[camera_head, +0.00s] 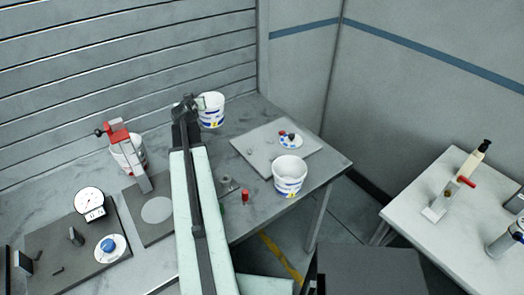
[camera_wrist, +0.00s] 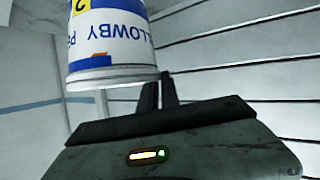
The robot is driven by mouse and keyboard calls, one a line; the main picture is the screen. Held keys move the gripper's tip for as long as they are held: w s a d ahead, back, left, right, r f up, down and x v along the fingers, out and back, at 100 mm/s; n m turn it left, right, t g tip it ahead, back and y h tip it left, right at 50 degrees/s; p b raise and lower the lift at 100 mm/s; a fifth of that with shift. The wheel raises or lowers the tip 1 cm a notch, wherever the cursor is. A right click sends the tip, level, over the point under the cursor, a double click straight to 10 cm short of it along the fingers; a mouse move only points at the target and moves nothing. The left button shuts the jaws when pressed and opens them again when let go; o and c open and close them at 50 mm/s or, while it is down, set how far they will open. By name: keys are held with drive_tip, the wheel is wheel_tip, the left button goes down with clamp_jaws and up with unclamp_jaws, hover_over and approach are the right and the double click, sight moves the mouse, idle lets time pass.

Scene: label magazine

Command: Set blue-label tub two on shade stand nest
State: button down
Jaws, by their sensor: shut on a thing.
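A white tub with a blue label (camera_head: 211,111) is held by my gripper (camera_head: 198,103) above the back of the grey bench. In the wrist view the tub (camera_wrist: 112,45) shows a blue and white label, lettering upside down and a yellow patch with what looks like a 2. My gripper's dark fingers (camera_wrist: 158,92) are beside the tub's rim, partly hidden. A second blue-label tub (camera_head: 290,177) stands upright at the bench's right front. A pale disc (camera_head: 157,209) lies on a grey plate; I cannot tell whether it is the shade stand nest.
A red-topped clamp stand (camera_head: 118,134) is at a white tub (camera_head: 128,153) on the left. A dial gauge (camera_head: 89,203) stands nearby. A grey board (camera_head: 262,155) carries a small dish (camera_head: 291,141). A side table (camera_head: 455,225) with bottles is at the right.

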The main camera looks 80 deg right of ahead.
drive_tip(key=s+a+r+m+g+y+p, duration=0.15)
drive_tip(key=s+m+g, duration=0.35)
drive_tip(key=s, duration=0.7)
drive_tip(key=s+a+r+m+g+y+p, duration=0.15)
drive_tip(key=s+m+g, duration=0.4)
drive_tip(key=s, duration=0.65)
wheel_tip(320, 180, down, 11)
drive_tip(key=b, duration=0.9)
drive_tip(key=shift+d+r+b, duration=0.2)
drive_tip(key=shift+d+b, duration=0.1)
drive_tip(key=shift+b, duration=0.1)
drive_tip(key=c, duration=1.6)
unclamp_jaws()
drive_tip(key=shift+s, duration=0.1)
drive_tip(key=shift+p+v, duration=2.55)
drive_tip(key=shift+v, duration=3.4)
drive_tip(key=shift+a+f, duration=0.1)
drive_tip(key=shift+f, duration=0.1)
